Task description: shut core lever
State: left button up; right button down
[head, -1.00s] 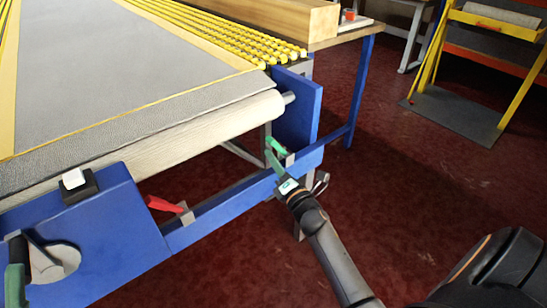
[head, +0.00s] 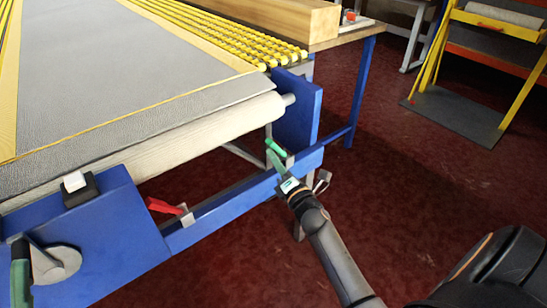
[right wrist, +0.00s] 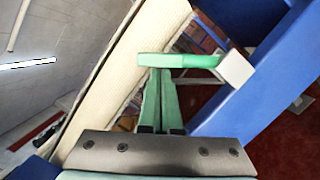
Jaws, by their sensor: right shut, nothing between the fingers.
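A green lever (head: 276,147) sits on a small grey block (head: 289,159) on the blue frame, just below the right end of the pale roller. It also shows in the right wrist view (right wrist: 190,61), lying across in front of the fingertips. My right gripper (head: 272,156) is shut and empty, its green fingers pressed together, with the tips at the lever. Whether they touch it I cannot tell. A red lever (head: 163,206) on a similar grey block juts out farther left along the frame. My left gripper is not in view.
The pale roller (head: 170,136) and a blue end plate (head: 298,108) stand close beside my right gripper. A crank disc (head: 58,264) and a white switch (head: 74,181) are at the lower left. Red floor (head: 400,180) is open to the right.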

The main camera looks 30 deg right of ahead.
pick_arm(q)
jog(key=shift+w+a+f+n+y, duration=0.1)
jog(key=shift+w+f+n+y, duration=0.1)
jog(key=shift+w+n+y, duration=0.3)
pick_arm(e)
jog(key=shift+d+r, duration=0.1)
jog(key=shift+r, duration=0.05)
pick_arm(q)
jog(key=shift+p, duration=0.35)
pick_arm(e)
jog(key=shift+m, duration=0.3)
